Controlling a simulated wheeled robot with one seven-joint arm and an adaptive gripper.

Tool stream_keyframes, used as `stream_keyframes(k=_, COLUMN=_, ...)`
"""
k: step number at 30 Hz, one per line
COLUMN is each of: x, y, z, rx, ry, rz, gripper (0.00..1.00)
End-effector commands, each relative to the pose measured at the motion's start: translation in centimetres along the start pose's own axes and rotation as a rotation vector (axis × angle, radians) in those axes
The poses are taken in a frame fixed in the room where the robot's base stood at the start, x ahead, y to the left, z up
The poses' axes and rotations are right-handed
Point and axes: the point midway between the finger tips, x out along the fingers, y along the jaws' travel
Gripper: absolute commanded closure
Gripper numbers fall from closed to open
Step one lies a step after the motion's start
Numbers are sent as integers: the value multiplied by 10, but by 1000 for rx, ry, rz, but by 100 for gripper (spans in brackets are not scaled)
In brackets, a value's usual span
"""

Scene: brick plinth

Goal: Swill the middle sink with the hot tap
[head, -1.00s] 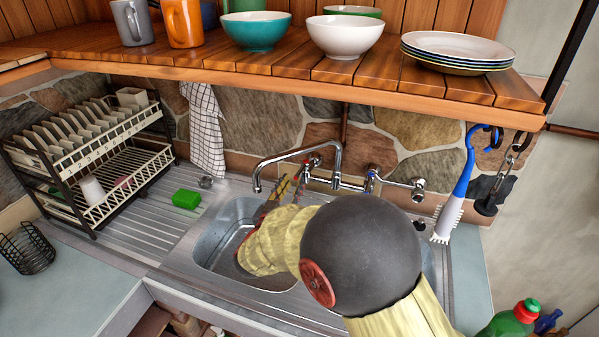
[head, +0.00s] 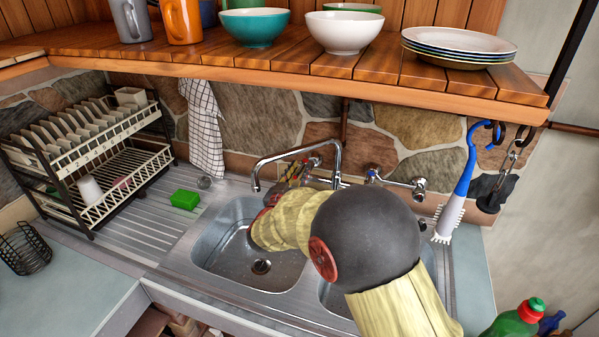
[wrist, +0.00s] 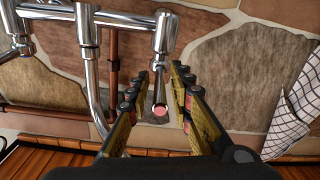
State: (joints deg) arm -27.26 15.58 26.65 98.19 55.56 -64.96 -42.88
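The hot tap (head: 314,161), marked red, stands on the left of the chrome mixer against the stone wall. In the wrist view its pinkish-red end (wrist: 160,111) shows between my fingers. My gripper (head: 297,170) is open, with one finger on each side of that end; I cannot tell whether they touch it. The arched spout (head: 292,155) hangs over the left sink bowl (head: 218,247). The bowl's drain shows, and no running water is visible. A second bowl (head: 336,300) to the right is partly hidden by my arm. Only two bowls are visible.
The blue-marked tap (head: 372,173) is to the right. A wooden shelf (head: 290,75) with crockery overhangs the sink. A green sponge (head: 185,199), dish rack (head: 90,160) and checked towel (head: 204,130) are left. A blue-handled brush (head: 455,200) hangs right.

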Motion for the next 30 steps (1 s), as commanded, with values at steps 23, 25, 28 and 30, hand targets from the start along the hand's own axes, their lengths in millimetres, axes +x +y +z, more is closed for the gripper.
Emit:
stream_keyframes(k=23, x=0, y=0, z=0, rx=0, ry=0, rz=0, gripper=100)
stream_keyframes(k=25, x=0, y=0, z=0, rx=0, ry=0, rz=0, gripper=100)
stream_keyframes(k=28, x=0, y=0, z=0, rx=0, ry=0, rz=0, gripper=100)
stream_keyframes(k=30, x=0, y=0, z=0, rx=0, ry=0, rz=0, gripper=100)
